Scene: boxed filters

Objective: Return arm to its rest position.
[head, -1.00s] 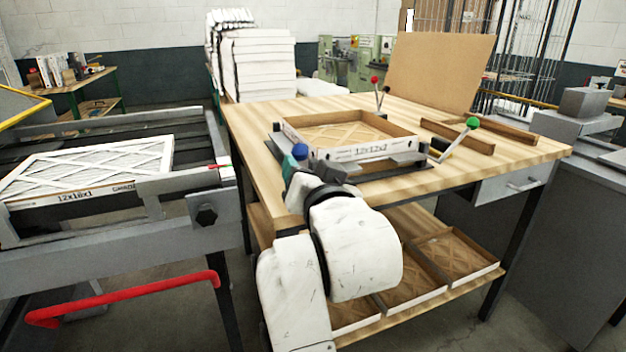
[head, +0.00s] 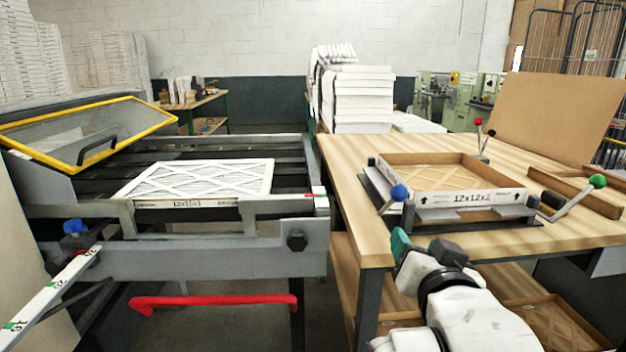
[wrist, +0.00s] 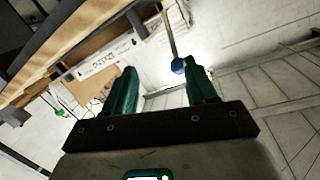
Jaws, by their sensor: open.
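My gripper (head: 402,244) shows at the end of my white arm in the head view, low and in front of the wooden table's (head: 345,190) near left corner. In the wrist view my gripper (wrist: 163,88) has its two green fingers apart with nothing between them. A boxed filter (head: 465,197) marked 12x12x2 sits in a clamp fixture on the table, beyond my gripper and apart from it. It also shows tilted in the wrist view (wrist: 105,60). The fixture's blue-knobbed lever (head: 399,193) stands up at its left side, and its blue knob shows in the wrist view (wrist: 178,66).
Left of the table is a grey conveyor (head: 220,262) carrying a white filter (head: 205,178), with a red bar (head: 215,300) below. A green-knobbed lever (head: 597,181) and a cardboard sheet (head: 555,110) are at the right. A lower shelf holds boxed filters (head: 560,325). Floor shows between conveyor and table.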

